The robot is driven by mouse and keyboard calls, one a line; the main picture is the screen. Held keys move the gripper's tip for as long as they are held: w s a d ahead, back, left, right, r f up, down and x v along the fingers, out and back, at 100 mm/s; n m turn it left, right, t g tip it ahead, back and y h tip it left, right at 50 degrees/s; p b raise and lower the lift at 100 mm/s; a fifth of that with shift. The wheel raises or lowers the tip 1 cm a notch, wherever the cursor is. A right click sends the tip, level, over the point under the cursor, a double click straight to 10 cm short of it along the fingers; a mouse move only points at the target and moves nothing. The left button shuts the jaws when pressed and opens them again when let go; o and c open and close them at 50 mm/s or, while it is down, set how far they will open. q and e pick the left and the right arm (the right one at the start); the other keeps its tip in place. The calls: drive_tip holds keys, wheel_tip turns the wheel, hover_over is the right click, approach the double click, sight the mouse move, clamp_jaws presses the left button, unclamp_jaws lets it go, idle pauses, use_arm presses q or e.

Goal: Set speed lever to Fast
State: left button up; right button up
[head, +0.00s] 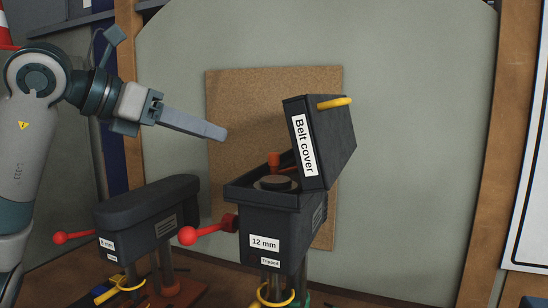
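A dark drill-press head labelled "12 mm" (264,243) stands at centre. Its hinged lid, labelled "Belt cover" (335,145), is tilted up and open, with a yellow handle at its top. Inside the open housing are a round pulley (275,184) and an upright orange-red lever (273,160). A red ball-ended lever (188,236) sticks out left from the head. No Fast marking is readable. My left gripper (222,134) is in the air, up and left of the open housing, touching nothing. Its fingers appear edge-on as one bar. My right gripper is not in view.
A second dark machine (150,210), lid closed, stands left with a red ball lever (62,238) and a yellow ring handle (118,288). A cork board (235,90) hangs on the wall behind. The space between my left gripper and the belt cover is clear.

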sight(271, 154)
use_arm(q)
drive_tip(key=p+x, duration=0.7)
drive_tip(key=x, duration=1)
drive_tip(key=shift+w+d+f, duration=0.1)
drive_tip(key=shift+d+f, duration=0.1)
drive_tip(key=shift+d, duration=0.05)
drive_tip(key=shift+c, duration=0.4)
clamp_jaws()
